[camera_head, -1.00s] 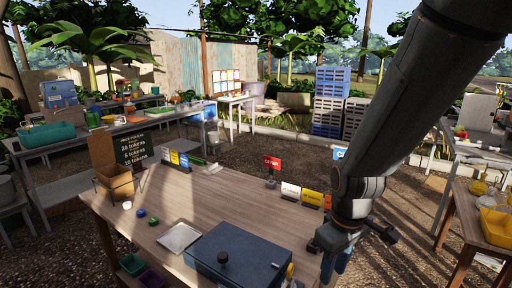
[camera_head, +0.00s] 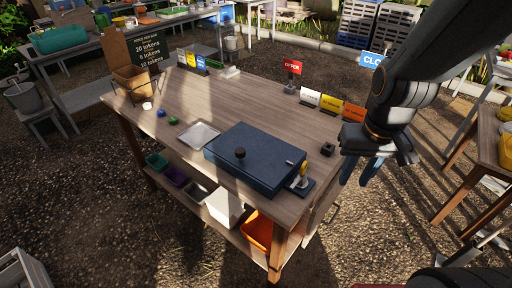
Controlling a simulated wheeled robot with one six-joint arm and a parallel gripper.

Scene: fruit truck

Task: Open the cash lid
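The cash box is dark blue and sits on the wooden table at its front right corner. Its flat lid (camera_head: 262,150) is down and has a round black knob (camera_head: 239,153) near the left side. A yellow and metal piece (camera_head: 302,178) stands at the box's right end. My gripper (camera_head: 360,172) hangs at the right, beyond the table's right edge, pointing down. Its two blue fingers look apart with nothing between them. It is clear of the box.
The wooden table (camera_head: 180,103) holds a metal tray (camera_head: 198,136), small coloured pieces, card signs and a red sign (camera_head: 293,67). Coloured bins, including an orange bin (camera_head: 258,230), sit on the shelf below. Another table stands at the right. Gravel ground in front is open.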

